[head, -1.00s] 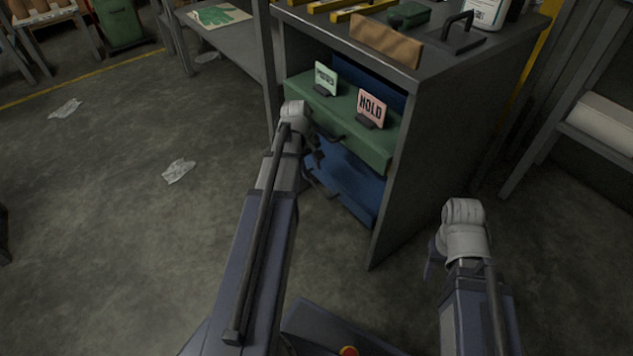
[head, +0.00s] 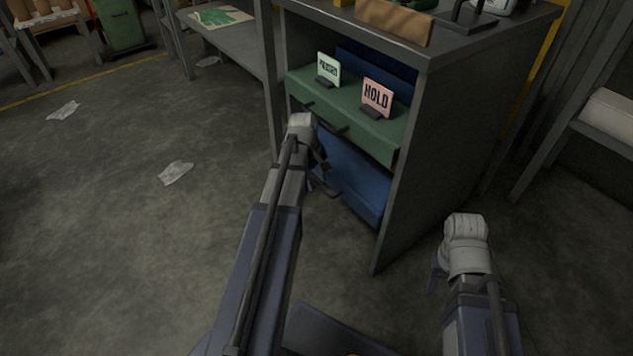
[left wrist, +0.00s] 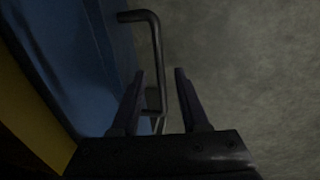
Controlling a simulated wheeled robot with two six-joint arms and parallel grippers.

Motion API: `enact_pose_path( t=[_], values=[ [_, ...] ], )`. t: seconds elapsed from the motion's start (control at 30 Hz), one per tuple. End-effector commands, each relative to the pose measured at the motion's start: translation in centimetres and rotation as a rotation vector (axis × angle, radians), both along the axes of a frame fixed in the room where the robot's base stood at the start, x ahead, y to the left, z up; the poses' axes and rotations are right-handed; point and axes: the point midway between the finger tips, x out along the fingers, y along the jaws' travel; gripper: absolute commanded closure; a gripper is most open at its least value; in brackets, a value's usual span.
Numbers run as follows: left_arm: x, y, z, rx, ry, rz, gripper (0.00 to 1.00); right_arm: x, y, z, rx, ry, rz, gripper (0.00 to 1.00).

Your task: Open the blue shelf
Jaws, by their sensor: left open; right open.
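The blue shelf (head: 358,186) is a low drawer-like unit in the grey cabinet, under the green one. It shows as a blue face in the left wrist view (left wrist: 75,60), with a dark bar handle (left wrist: 157,60) standing off it. My left gripper (head: 318,172) is at the blue shelf's front, partly hidden by its own wrist. In the left wrist view its fingers (left wrist: 160,90) are apart, with the handle's lower part showing between them. I cannot tell whether the handle is at fingertip depth. My right gripper (head: 437,270) hangs to the right of the cabinet, mostly hidden, away from the shelf.
A green shelf (head: 350,128) above holds a green sign (head: 328,68) and a pink HOLD sign (head: 377,96). The grey cabinet's side panel (head: 440,150) stands between the shelves and my right arm. Open floor (head: 100,230) lies to the left.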

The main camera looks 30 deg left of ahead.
Motion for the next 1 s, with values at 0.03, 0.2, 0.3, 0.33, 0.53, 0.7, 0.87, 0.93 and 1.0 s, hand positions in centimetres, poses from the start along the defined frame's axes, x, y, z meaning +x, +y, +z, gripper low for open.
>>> enact_pose_path(
  t=[0.03, 0.2, 0.3, 0.33, 0.53, 0.7, 0.87, 0.93, 1.0],
  values=[
    [0.0, -0.01, 0.05, 0.0, 0.0, 0.0, 0.55, 0.0, 0.01, 0.05, 0.0, 0.0, 0.0, 0.5],
    [-0.01, 0.0, 0.05, 0.0, 0.0, 0.0, 0.7, 0.0, 0.0, 0.05, 0.0, 0.0, 0.0, 0.5],
    [-0.02, 0.01, 0.05, 0.0, 0.0, 0.0, 0.81, 0.0, 0.01, 0.05, 0.0, 0.0, 0.0, 0.5],
    [-0.02, 0.01, 0.05, 0.0, 0.0, 0.0, 0.84, 0.0, 0.01, 0.05, 0.0, 0.0, 0.0, 0.5],
    [-0.02, 0.01, 0.05, 0.0, 0.0, 0.0, 1.0, 0.0, 0.0, 0.04, 0.0, 0.0, 0.0, 0.5],
    [-0.02, 0.01, 0.05, 0.0, 0.0, 0.0, 1.0, -0.01, -0.01, 0.04, 0.0, 0.0, 0.0, 0.5],
    [-0.03, 0.01, 0.05, 0.0, 0.0, 0.0, 1.0, 0.0, 0.0, 0.04, 0.0, 0.0, 0.0, 0.5],
    [-0.02, 0.02, 0.04, 0.0, 0.0, 0.0, 1.0, 0.0, 0.0, 0.04, 0.0, 0.0, 0.0, 0.5],
    [-0.02, 0.02, 0.04, 0.0, 0.0, 0.0, 1.0, -0.01, 0.0, 0.04, 0.0, 0.0, 0.0, 0.5]
  ],
)
